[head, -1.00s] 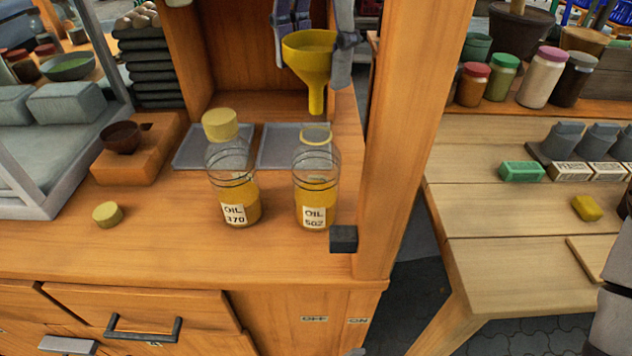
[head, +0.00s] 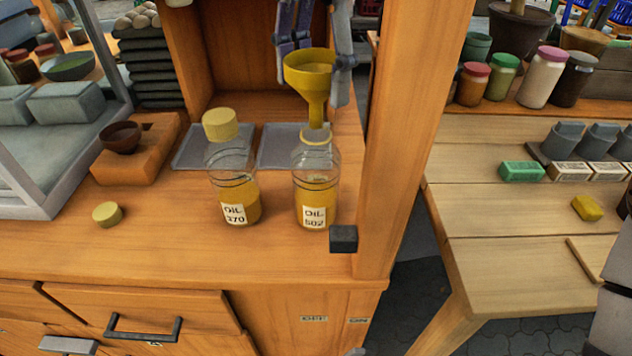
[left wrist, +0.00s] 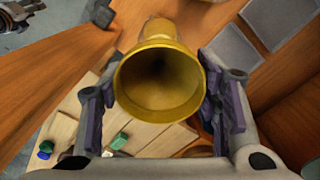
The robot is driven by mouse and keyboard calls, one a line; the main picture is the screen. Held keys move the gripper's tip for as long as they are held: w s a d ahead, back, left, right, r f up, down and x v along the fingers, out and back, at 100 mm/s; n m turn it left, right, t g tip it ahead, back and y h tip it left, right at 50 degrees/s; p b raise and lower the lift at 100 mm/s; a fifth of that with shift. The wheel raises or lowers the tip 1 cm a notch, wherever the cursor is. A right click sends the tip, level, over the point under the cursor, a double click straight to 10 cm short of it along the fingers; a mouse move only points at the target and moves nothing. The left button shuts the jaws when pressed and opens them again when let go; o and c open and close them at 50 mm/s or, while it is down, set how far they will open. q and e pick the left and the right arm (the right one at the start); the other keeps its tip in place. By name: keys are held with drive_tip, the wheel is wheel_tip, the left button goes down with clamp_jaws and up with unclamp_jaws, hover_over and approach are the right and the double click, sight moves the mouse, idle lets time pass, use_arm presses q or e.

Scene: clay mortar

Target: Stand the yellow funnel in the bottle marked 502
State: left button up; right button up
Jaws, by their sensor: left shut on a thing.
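The yellow funnel (head: 312,72) is upright with its wide mouth up, held between the fingers of my left gripper (head: 315,62). In the left wrist view, the funnel (left wrist: 160,85) sits between both fingers of the left gripper (left wrist: 158,100). Its spout points down at the neck of the bottle marked 502 (head: 316,185), a clear, uncapped bottle with amber oil. The spout tip is at the bottle's mouth; I cannot tell whether it is inside. The bottle marked 370 (head: 232,190), with a yellow cap, stands to the left. My right gripper is not in view.
A loose yellow cap (head: 107,214) lies on the wooden counter (head: 150,250). A brown bowl (head: 121,136) sits on a wooden block at left. A wooden post (head: 405,130) rises close to the right of bottle 502, with a dark block (head: 343,238) at its foot.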

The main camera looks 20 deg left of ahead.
use_arm(q)
drive_tip(key=shift+f, duration=0.25)
idle(0.3)
drive_tip(key=shift+f, duration=0.45)
drive_tip(key=o, duration=1.1)
drive_tip(key=shift+c, duration=0.2)
wheel_tip(320, 180, up, 8)
drive_tip(key=shift+f, duration=0.2)
